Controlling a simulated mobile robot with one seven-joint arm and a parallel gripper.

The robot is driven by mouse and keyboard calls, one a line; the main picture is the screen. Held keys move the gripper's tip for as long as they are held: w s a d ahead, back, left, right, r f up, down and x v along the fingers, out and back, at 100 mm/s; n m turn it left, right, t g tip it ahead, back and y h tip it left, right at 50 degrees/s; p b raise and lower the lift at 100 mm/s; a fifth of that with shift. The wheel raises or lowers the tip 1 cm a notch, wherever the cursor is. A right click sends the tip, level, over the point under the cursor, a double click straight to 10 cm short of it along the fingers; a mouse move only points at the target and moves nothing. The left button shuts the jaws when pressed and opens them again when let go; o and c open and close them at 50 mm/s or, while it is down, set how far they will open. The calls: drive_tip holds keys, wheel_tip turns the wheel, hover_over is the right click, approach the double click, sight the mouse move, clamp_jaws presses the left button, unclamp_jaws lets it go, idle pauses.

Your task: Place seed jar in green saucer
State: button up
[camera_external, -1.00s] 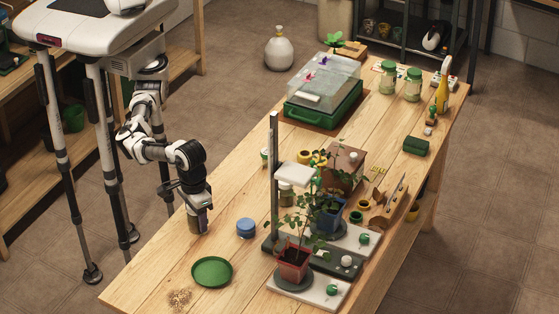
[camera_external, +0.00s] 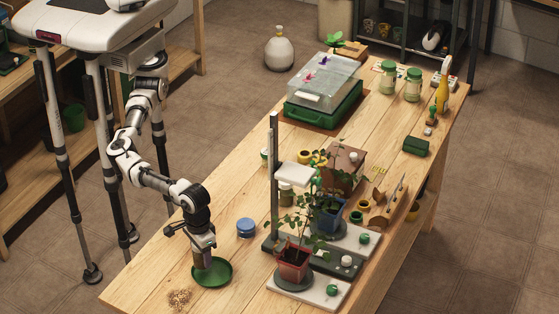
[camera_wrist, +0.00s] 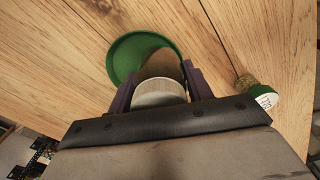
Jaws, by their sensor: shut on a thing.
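The green saucer (camera_external: 222,278) lies on the wooden table near its front left. My gripper (camera_external: 203,256) points down above the saucer and is shut on the seed jar. In the wrist view the jar (camera_wrist: 160,92) shows a pale round top and a brownish body between the two dark fingers of my gripper (camera_wrist: 160,88). The saucer (camera_wrist: 126,52) shows beyond the jar there, to its upper left, and the jar overlaps it. I cannot tell whether the jar's base touches the saucer.
A blue round container (camera_external: 246,228) stands right of the saucer. Spilled seeds (camera_external: 179,298) lie to its lower left. A potted plant in a red pot (camera_external: 293,264) stands farther right. A green-lidded jar (camera_wrist: 262,101) shows at the right in the wrist view.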

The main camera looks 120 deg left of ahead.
drive_tip(key=shift+f, duration=0.4)
drive_tip(key=o, duration=1.1)
drive_tip(key=shift+f, duration=0.1)
drive_tip(key=shift+c, duration=0.2)
wheel_tip(320, 180, up, 13)
drive_tip(key=shift+r+b, duration=0.1)
drive_tip(key=shift+b, duration=0.55)
